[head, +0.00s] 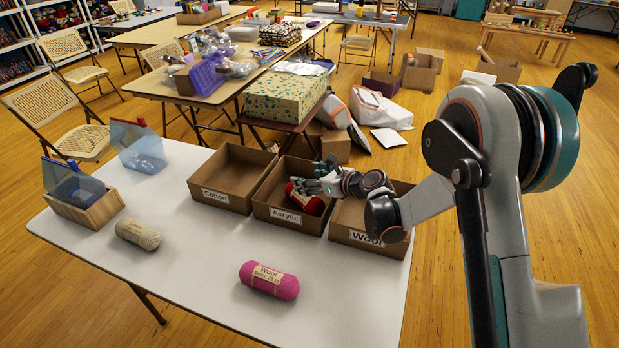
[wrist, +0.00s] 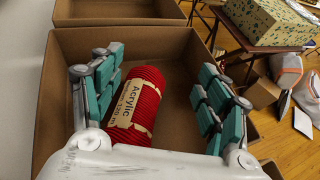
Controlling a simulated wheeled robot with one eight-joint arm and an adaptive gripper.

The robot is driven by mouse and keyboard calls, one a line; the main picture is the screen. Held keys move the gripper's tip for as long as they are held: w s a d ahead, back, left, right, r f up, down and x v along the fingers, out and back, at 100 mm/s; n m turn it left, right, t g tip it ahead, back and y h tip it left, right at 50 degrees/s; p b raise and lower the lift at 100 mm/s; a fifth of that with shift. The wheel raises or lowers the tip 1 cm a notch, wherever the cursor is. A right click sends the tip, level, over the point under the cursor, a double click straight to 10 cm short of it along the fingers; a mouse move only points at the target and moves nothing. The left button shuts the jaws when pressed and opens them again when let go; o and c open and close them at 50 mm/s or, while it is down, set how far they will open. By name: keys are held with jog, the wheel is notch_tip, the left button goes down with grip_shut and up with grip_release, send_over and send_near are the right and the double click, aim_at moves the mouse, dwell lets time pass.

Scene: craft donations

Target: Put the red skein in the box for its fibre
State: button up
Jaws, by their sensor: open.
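The red skein (head: 308,200) lies inside the middle box, labelled Acrylic (head: 285,217). In the wrist view the red skein (wrist: 140,103) has a band reading Acrylic and lies on the floor of the cardboard box (wrist: 172,42). My gripper (head: 312,178) is over the Acrylic box. In the wrist view its fingers (wrist: 155,100) are spread on either side of the skein. The left finger is close to the skein and a gap shows on the right. The box labelled Cotton (head: 214,195) is to the left and the box labelled Wool (head: 366,240) to the right, partly hidden by my arm.
A pink skein labelled Wool (head: 269,280) and a beige skein (head: 138,234) lie on the white table (head: 190,290). A wooden box (head: 88,212) and a blue clear pouch (head: 138,148) stand at the left. The table's front middle is clear. A patterned box (head: 287,97) stands behind.

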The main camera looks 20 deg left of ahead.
jog(key=shift+r+p, duration=0.5)
jog(key=p+v, duration=0.3)
jog(key=v, duration=0.9)
jog(key=shift+s, duration=0.1)
jog(key=shift+r, duration=0.1)
jog(key=s+d+r+n+h, duration=0.6)
jog(key=s+d+r+n, duration=0.45)
jog(key=d+r, duration=0.4)
jog(key=s+d+r+n+t+h, duration=0.1)
jog(key=s+d+n+h, duration=0.5)
jog(key=s+d+n, duration=0.7)
jog(key=s+d, duration=0.3)
jog(key=s, duration=0.3)
jog(key=shift+d+r, duration=0.15)
jog(key=shift+r, duration=0.05)
